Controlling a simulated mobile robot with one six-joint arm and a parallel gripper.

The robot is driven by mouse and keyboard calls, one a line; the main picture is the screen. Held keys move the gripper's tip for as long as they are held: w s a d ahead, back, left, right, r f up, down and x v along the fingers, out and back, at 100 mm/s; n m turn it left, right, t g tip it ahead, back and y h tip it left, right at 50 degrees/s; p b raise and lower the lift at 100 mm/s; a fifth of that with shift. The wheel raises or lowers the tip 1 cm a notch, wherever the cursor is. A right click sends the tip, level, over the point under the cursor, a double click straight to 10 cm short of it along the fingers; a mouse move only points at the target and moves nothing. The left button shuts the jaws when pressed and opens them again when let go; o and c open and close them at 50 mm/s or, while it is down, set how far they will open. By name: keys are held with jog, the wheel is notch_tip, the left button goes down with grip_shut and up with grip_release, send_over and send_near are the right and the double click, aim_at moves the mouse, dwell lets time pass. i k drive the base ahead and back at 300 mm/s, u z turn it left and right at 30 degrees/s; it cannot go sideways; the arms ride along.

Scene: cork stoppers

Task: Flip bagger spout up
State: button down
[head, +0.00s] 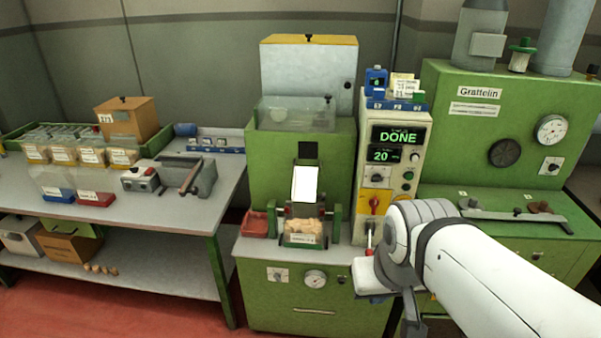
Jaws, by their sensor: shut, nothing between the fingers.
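The green bagger (262,165) stands in the middle of the head view, with a clear hopper on top. Its spout (305,184) shows as a bright white plate below a dark square opening, sloping down toward the front. Just below the spout, a bag or tray of corks (304,229) with a white label sits between two green posts. My gripper (369,250) is right of the spout and apart from it, in front of the control panel's lower part. It is shut and empty. My wrist partly hides it.
The control panel (396,157) reads DONE and 20, with a red-and-yellow switch (374,203) near my gripper. A red tray (255,224) sits left of the corks. A grey bench (115,208) with bins is at left. A green Grattelin machine (515,170) is at right.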

aim_at(306, 178)
jog(key=u, duration=0.3)
jog(key=i, duration=1.8)
jog(key=z, duration=0.55)
jog(key=k, duration=0.9)
jog(key=z, duration=0.15)
jog(key=i, duration=0.9)
jog(key=u, duration=0.05)
